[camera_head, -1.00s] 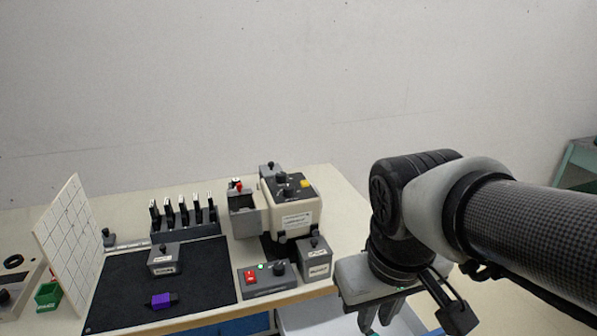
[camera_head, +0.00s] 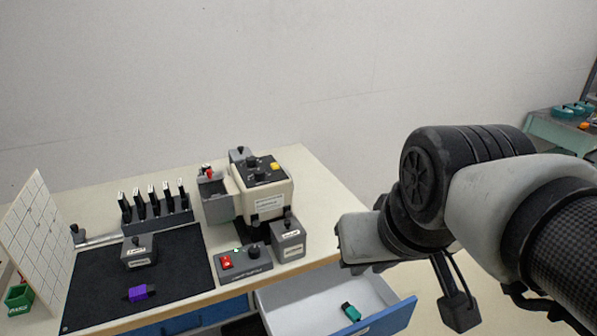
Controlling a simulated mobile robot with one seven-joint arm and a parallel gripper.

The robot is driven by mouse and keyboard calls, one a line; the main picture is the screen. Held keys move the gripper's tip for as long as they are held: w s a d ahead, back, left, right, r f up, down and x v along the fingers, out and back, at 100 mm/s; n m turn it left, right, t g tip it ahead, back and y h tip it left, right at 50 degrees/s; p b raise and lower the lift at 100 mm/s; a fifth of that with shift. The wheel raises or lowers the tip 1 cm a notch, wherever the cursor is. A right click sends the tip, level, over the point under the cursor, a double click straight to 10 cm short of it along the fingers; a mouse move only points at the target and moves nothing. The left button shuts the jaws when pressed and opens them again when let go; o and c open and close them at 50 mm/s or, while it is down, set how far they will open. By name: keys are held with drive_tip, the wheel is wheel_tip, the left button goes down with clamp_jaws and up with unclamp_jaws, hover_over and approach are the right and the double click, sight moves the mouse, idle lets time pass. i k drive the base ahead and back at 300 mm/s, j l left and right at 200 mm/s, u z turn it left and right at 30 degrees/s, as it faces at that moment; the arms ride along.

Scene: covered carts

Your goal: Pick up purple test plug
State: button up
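The purple test plug (camera_head: 141,292) is a small purple block with a dark end. It lies on the black mat (camera_head: 95,301) near the front edge of the table, below a grey labelled box (camera_head: 139,251). My gripper body (camera_head: 366,240) is at the right, beyond the table's right edge and well apart from the plug. Its fingers are not visible in this view.
An open drawer (camera_head: 390,318) with a teal object (camera_head: 351,312) juts out below the table front. A red-switch control box (camera_head: 242,262), another grey box (camera_head: 289,239) and a cream machine (camera_head: 262,192) stand right of the mat. A gridded board (camera_head: 36,225) stands at left.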

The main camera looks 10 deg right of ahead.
sight(143, 292)
drive_tip(key=u, duration=1.5)
drive_tip(key=k+j+z, duration=0.2)
drive_tip(key=j, duration=0.2)
drive_tip(key=k+j+z, duration=0.2)
drive_tip(key=j, duration=0.2)
drive_tip(key=i+j+u, duration=0.25)
drive_tip(key=i, duration=0.4)
drive_tip(key=i+u, duration=0.3)
drive_tip(key=i, duration=0.35)
